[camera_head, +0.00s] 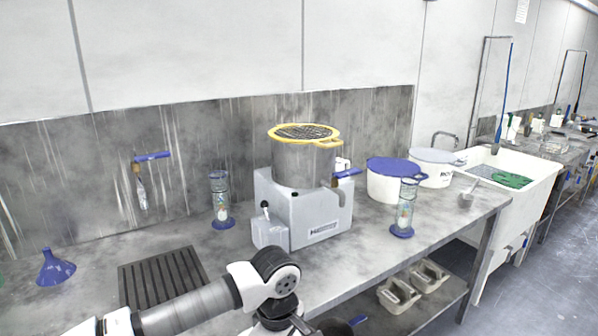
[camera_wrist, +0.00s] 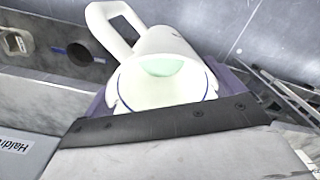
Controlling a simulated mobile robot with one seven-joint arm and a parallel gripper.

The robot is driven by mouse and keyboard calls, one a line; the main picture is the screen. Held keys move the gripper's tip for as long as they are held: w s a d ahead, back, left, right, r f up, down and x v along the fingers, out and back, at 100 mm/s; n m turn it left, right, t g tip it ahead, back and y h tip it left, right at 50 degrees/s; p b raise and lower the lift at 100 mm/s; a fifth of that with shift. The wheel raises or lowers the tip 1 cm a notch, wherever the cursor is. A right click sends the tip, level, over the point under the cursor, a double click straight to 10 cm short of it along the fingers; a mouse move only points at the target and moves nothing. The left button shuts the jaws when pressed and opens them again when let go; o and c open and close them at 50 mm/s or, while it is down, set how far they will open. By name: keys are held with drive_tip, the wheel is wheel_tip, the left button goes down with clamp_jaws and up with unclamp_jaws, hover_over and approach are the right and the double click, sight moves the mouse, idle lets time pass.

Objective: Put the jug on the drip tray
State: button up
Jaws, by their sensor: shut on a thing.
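The white jug (camera_wrist: 165,72) fills the middle of the wrist view, its open mouth facing the camera and its handle at upper left. My gripper (camera_wrist: 163,92) is shut on the jug, with a finger on either side of its body. In the head view my wrist is at the bottom centre, by the bench's front edge; the jug is not identifiable there. The drip tray (camera_head: 143,282) is a dark slotted tray lying on the bench at left, behind my arm. Its visible slats are empty.
A grey machine (camera_head: 322,215) with a yellow-rimmed sieve (camera_head: 304,132) stands right of the tray. A blue funnel (camera_head: 55,268) stands left of it, and a cylinder with a blue base (camera_head: 221,205) behind.

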drive_tip(key=w+d+f+m, duration=0.2)
drive_tip(key=f+m, duration=0.4)
drive_tip(key=f, duration=1.1)
drive_tip(key=w+d+f+m, duration=0.2)
drive_tip(key=f+m, duration=0.4)
drive_tip(key=f, duration=1.2)
drive_tip(key=shift+f, duration=0.25)
drive_tip(key=shift+a, duration=0.1)
wheel_tip(320, 180, down, 5)
drive_tip(key=b, duration=0.5)
drive_tip(key=shift+s, duration=0.1)
drive_tip(key=shift+a+r, duration=0.1)
